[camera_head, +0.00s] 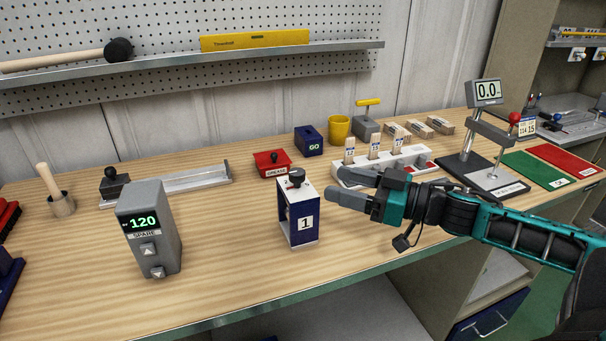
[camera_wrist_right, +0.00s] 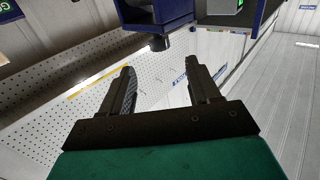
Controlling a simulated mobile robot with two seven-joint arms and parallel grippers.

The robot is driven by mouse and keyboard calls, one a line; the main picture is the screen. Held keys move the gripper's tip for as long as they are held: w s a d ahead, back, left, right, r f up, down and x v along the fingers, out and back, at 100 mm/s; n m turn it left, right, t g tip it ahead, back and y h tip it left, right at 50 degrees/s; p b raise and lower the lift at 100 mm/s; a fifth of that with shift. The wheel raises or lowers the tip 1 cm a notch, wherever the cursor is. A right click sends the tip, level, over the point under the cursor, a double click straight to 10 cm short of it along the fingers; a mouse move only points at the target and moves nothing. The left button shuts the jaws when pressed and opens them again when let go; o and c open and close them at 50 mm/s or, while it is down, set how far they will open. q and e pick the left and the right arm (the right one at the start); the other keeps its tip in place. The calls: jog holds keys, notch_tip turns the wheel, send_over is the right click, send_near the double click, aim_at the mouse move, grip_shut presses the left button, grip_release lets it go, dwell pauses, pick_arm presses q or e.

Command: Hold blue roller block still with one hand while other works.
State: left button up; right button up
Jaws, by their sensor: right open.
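The blue roller block (camera_head: 299,218) stands upright on the wooden bench near its front edge. It is a dark blue frame with a white top, a "1" label and a black knob on top. My right gripper (camera_head: 341,188) is open and empty just right of the block, its fingers pointing left toward it, apart from it. In the right wrist view the spread fingers (camera_wrist_right: 160,85) have nothing between them. A blue part with a black knob (camera_wrist_right: 158,42) shows beyond them, apparently the block seen upside down. My left gripper is not in view.
A grey "SPARE" box (camera_head: 150,230) reading 120 stands at the left. A red tray (camera_head: 272,163), a blue GO box (camera_head: 308,141) and a white rack (camera_head: 385,166) with wooden pieces lie behind. A gauge stand (camera_head: 485,165) is at the right. The bench between box and block is clear.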

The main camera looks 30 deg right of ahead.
aim_at(304, 174)
jog(key=b+x, duration=0.1)
jog(key=x, duration=0.6)
jog(key=shift+w+a+b, duration=0.1)
jog(key=shift+w+b, duration=0.1)
jog(key=shift+b, duration=0.1)
jog(key=shift+x, duration=1.15)
jog(key=shift+f, duration=0.1)
grip_shut()
dwell(0.4)
